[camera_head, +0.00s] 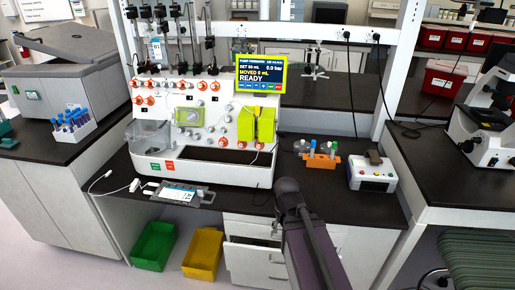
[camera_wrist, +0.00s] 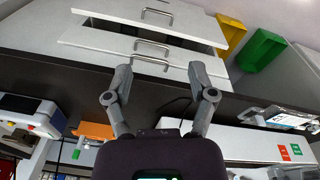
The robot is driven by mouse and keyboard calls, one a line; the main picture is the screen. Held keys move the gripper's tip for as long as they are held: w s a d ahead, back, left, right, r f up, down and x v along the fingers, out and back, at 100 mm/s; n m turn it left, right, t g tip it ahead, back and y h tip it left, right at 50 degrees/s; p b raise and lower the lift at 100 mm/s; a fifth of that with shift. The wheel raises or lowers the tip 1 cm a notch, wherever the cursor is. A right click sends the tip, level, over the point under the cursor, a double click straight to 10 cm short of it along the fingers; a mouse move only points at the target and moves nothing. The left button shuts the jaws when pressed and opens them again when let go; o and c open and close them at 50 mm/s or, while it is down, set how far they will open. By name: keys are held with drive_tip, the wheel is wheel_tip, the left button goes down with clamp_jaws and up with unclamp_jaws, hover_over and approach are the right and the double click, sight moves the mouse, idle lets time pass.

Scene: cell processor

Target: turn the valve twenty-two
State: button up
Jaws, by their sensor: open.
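The white cell processor (camera_head: 205,165) stands on the dark bench, with several small orange-red valve knobs and white round ones on its front panel. The number labels on the valves are too small to read, so I cannot tell which is twenty-two. A yellow screen (camera_head: 260,73) on it reads "READY". My gripper (camera_wrist: 160,72) is open and empty in the wrist view, its two fingers spread over the bench front near the drawers. In the head view my arm (camera_head: 300,230) rises in front of the bench, to the right of the processor, apart from the valves.
An orange tube rack (camera_head: 320,164) and a white device (camera_head: 372,173) stand right of the processor. A tablet-like device (camera_head: 180,194) lies at its front left. A drawer (camera_head: 253,258) stands partly open. Green (camera_head: 152,245) and yellow (camera_head: 203,254) bins are on the floor.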

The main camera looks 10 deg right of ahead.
drive_tip(key=w+d+r+n+t+h+b, duration=0.15)
drive_tip(key=w+d+t+h+b, duration=0.35)
drive_tip(key=w, duration=0.6)
drive_tip(key=w+d+r+m+t+h+b, duration=0.1)
drive_tip(key=w+d+r+t+b, duration=0.15)
drive_tip(key=w+d+t, duration=0.6)
drive_tip(key=n+t+y+b, duration=0.3)
drive_tip(key=n+y+b, duration=0.4)
drive_tip(key=n+y, duration=0.6)
approach(260, 147)
drive_tip(key=s+h, duration=0.1)
drive_tip(key=s, duration=0.2)
drive_tip(key=shift+w+r+n, duration=0.1)
drive_tip(key=shift+w+n, duration=0.15)
drive_tip(key=shift+w, duration=0.15)
drive_tip(key=x, duration=1.3)
drive_tip(key=shift+w, duration=0.3)
clamp_jaws()
